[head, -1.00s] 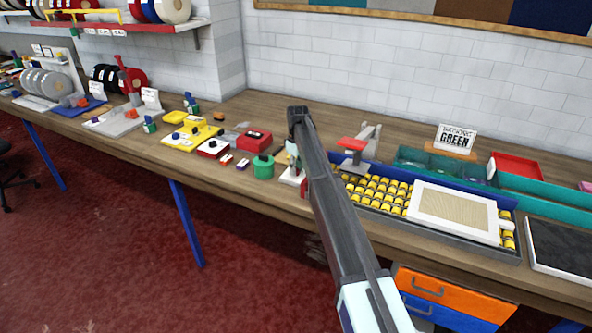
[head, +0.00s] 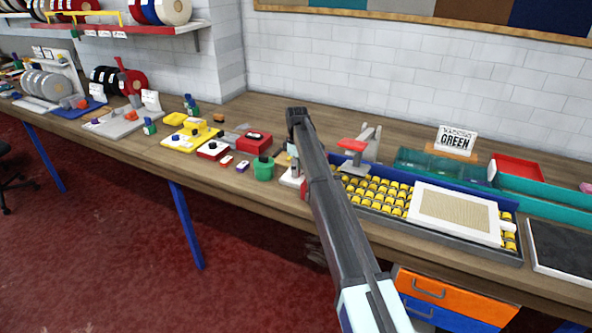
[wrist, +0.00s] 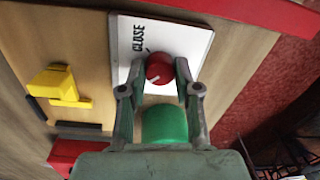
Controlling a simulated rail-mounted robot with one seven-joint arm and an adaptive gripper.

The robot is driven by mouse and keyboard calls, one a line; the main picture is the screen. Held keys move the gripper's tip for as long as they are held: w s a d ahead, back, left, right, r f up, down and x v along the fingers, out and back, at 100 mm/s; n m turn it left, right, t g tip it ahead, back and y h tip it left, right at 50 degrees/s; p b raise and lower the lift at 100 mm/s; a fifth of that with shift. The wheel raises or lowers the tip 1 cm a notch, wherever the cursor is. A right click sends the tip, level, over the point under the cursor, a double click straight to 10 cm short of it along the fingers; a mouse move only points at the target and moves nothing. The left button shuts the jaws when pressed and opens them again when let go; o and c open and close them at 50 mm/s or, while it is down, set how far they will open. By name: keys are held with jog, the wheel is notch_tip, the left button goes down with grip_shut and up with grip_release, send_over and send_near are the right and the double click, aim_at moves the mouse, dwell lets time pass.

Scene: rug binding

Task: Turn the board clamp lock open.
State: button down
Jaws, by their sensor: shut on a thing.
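The clamp lock is a round red knob (wrist: 159,68) with a white pointer line, on a white plate (wrist: 190,45) marked "CLOSE". The pointer line aims down and left in the wrist view, away from the word. My gripper (wrist: 160,66) has a finger on each side of the knob and is shut on it. In the head view, part of the white plate (head: 291,181) shows left of my arm, and the knob is hidden. A red-topped clamp (head: 352,146) stands to the right of my arm.
A green tub (head: 263,169) stands close to the left of the plate, with a red box (head: 254,143) behind it. A blue-edged tray of yellow rollers with a white-framed board (head: 455,212) lies to the right. Teal trays (head: 440,163) stand behind it.

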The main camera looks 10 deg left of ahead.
jog(key=c, duration=0.8)
grip_release()
jog(key=shift+f, duration=0.1)
jog(key=r, duration=1.2)
jog(key=shift+w, duration=0.25)
